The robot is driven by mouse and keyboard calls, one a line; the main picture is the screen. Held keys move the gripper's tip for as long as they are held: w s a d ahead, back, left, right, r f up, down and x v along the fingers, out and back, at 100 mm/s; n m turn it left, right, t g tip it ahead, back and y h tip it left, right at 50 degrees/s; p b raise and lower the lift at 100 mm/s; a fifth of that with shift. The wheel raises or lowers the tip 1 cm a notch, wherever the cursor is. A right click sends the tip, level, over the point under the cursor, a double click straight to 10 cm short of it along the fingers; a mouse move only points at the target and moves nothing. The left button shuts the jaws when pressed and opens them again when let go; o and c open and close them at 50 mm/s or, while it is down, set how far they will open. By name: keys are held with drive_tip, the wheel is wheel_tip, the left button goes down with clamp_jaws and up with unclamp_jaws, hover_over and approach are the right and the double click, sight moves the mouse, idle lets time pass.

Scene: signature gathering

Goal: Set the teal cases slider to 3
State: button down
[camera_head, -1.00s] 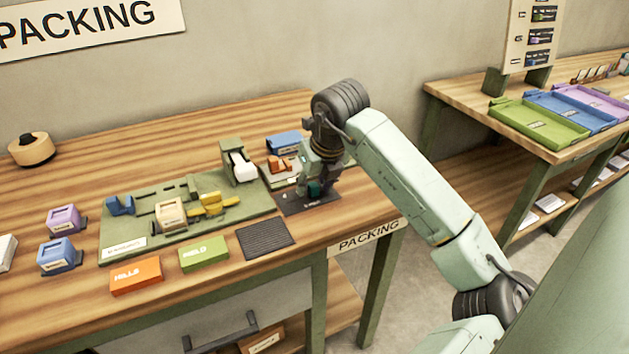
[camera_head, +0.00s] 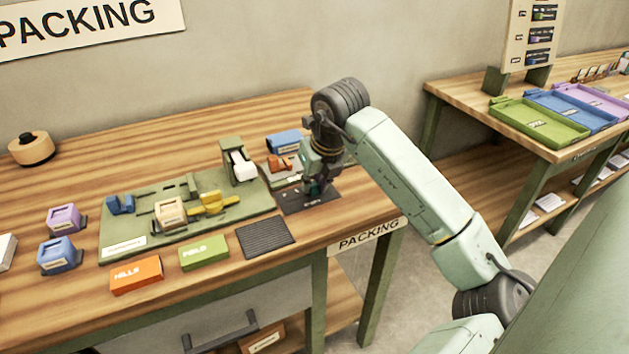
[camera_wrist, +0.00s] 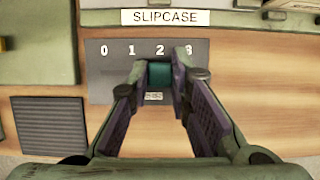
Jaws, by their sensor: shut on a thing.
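The dark slider plate (camera_wrist: 100,75) carries the digits 0, 1, 2 and 3 in a row in the wrist view. It also shows at the front right of the packing bench in the head view (camera_head: 297,207). The teal slider knob (camera_wrist: 160,74) stands below the digit 2. My gripper (camera_wrist: 161,68) is shut on the teal knob, with one finger on each side. The fingers partly hide the 3 and the label at the plate's lower edge. In the head view my gripper (camera_head: 316,186) is down at the plate and mostly hides the knob.
A slipcase-labelled green fixture (camera_wrist: 225,18) lies just beyond the plate. A ribbed dark mat (camera_head: 265,237) lies left of it. Orange (camera_head: 137,275) and green (camera_head: 204,252) cases lie along the bench front. The bench's right edge is close to the plate.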

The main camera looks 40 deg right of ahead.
sight(328, 191)
drive_tip(key=d+b, duration=0.2)
drive_tip(key=d, duration=0.1)
drive_tip(key=shift+s+f, duration=0.2)
drive_tip(key=shift+s, duration=0.15)
drive_tip(key=shift+d+r, duration=0.15)
drive_tip(key=shift+d, duration=0.05)
drive_tip(key=shift+r, duration=0.1)
drive_tip(key=c, duration=1.5)
unclamp_jaws()
drive_tip(key=shift+s+d, duration=0.1)
drive_tip(key=v, duration=1.2)
